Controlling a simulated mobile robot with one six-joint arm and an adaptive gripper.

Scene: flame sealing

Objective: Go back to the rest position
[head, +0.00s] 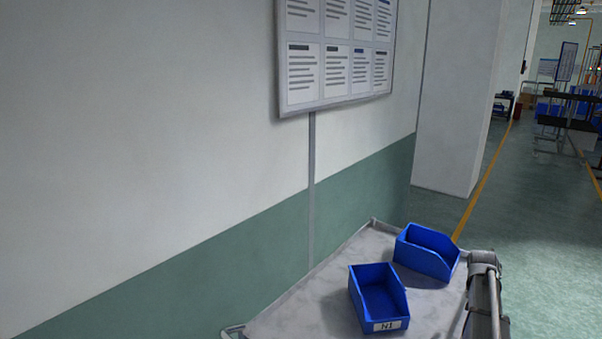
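My gripper is not seen in the head view. A grey jointed part with a pale tube stands at the right edge of the cart top; I cannot tell if it belongs to my arm or to the cart. A grey cart top (318,297) carries two open blue bins. The near bin (372,308) has a white label with dark letters on its front. The far bin (425,262) stands behind it to the right, turned at an angle. The visible insides of both bins look empty.
A white and green wall (150,150) runs along the left, close to the cart. A notice board (335,55) hangs on it. A pale pillar (455,100) stands beyond. Open green floor (545,230) with a yellow line lies at the right, with racks (567,130) far back.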

